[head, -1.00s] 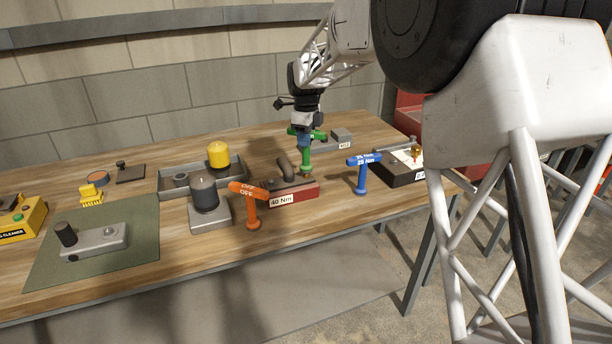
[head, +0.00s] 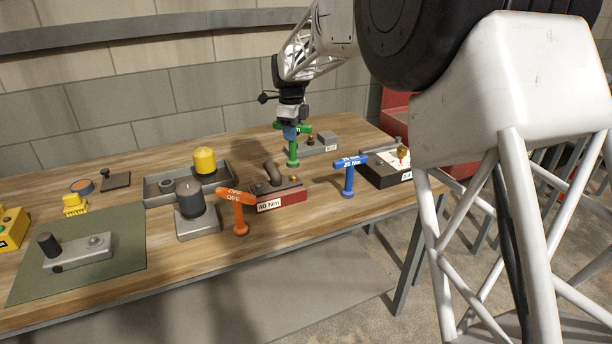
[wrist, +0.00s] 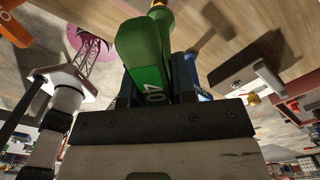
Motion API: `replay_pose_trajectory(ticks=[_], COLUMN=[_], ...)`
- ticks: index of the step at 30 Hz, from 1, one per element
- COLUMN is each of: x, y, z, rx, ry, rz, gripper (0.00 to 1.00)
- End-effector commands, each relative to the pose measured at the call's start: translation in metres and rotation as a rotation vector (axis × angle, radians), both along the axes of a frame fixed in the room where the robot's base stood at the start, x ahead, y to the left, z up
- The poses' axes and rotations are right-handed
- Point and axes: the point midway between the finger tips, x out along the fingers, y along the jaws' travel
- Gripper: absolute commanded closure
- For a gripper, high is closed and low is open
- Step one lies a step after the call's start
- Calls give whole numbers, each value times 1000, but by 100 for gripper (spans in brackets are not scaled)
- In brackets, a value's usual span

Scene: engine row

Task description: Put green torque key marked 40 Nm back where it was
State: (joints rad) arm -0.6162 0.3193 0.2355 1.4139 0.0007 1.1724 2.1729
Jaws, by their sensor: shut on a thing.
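The green torque key (head: 293,150) hangs upright under my gripper (head: 290,129), foot down, behind the red 40 Nm block (head: 282,200).
An orange OFF key (head: 237,210) stands left of the red block, and a blue 25 Nm key (head: 348,178) right of it. A grey block (head: 327,142) with a label is behind, a dark box (head: 385,172) at right. Bare table (head: 335,212) lies in front.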

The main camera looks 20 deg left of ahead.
Motion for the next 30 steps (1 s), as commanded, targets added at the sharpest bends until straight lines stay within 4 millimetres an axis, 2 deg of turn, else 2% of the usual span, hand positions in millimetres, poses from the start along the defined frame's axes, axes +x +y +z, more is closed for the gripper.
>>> replay_pose_trajectory(ticks=[5, 11, 30], x=[9, 29, 118], y=[-1, -4, -25], z=[1, 1, -2], rx=[1, 1, 1], ry=[-1, -1, -1], rz=[30, 103, 459], gripper=[100, 100, 100])
